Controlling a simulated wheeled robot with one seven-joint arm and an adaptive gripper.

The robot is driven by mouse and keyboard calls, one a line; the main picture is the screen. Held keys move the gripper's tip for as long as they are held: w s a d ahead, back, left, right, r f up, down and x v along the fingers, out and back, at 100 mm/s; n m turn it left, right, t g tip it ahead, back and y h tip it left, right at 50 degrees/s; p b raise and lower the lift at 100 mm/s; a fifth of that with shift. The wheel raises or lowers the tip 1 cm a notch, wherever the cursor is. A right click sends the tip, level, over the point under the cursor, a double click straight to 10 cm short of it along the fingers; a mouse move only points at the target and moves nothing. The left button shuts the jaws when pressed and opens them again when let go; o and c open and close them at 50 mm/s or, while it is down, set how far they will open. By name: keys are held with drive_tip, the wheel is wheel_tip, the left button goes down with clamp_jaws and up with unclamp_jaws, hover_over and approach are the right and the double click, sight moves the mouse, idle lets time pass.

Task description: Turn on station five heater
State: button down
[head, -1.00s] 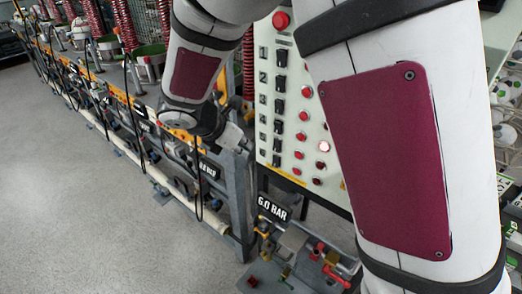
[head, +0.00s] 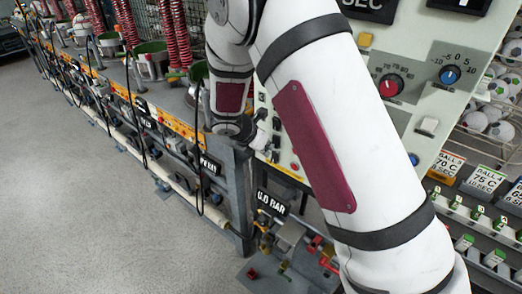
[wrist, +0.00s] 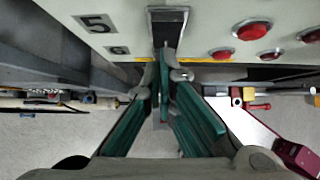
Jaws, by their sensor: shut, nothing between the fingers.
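The control panel (wrist: 215,12) fills the top of the wrist view. A plate marked 5 (wrist: 95,22) is at the upper left, with a smaller 6 plate (wrist: 117,50) below it. A dark-framed switch (wrist: 168,14) is to the right of the 5 plate. My gripper (wrist: 165,72) is shut and empty, its teal fingers converging just below the switch. I cannot tell whether the tips touch it. In the head view, my gripper (head: 262,136) is at the panel's lower left, and my arm hides most of the switch rows.
Red buttons (wrist: 252,30) are right of the switch. A grey frame (head: 232,180) stands left of the panel, with a 0.0 BAR display (head: 272,203) below. Red and blue dials (head: 391,85) are on the panel's right part. The floor (head: 100,220) at left is clear.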

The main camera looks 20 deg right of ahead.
drive_tip(key=shift+w, duration=0.1)
drive_tip(key=shift+w+d+f, duration=0.2)
drive_tip(key=shift+d+f, duration=0.05)
drive_tip(key=shift+d, duration=0.05)
drive_tip(key=shift+r, duration=0.1)
drive_tip(key=shift+r, duration=0.8)
drive_tip(key=s+a+f+v, duration=0.1)
drive_tip(key=a+f+v, duration=0.1)
drive_tip(key=v, duration=1.1)
drive_tip(key=shift+s+b, duration=0.25)
drive_tip(key=shift+b, duration=0.1)
